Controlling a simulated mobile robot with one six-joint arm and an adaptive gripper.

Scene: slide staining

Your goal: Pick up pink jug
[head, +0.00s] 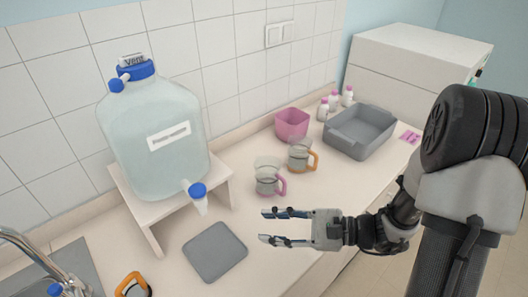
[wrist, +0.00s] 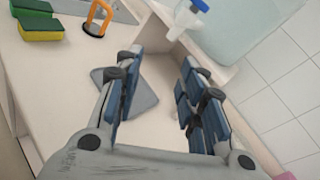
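In the head view the pink jug, a clear jug with a pink handle (head: 268,177), stands upright on the counter right of the large carboy. My gripper (head: 263,226) is in front of the jug, nearer the camera, and points left. It is open and empty, with a gap to the jug. In the wrist view my gripper (wrist: 150,90) has its two fingers spread over the grey mat (wrist: 143,88). The jug itself does not show clearly in the wrist view.
A jug with an orange handle (head: 300,155) stands just behind the pink one. A pink tub (head: 292,124), grey tray (head: 360,131) and small bottles (head: 334,100) stand further back. The carboy (head: 155,135) sits on a white stand (head: 155,232). Sponges (wrist: 40,27) lie by the orange-handled item (wrist: 97,18).

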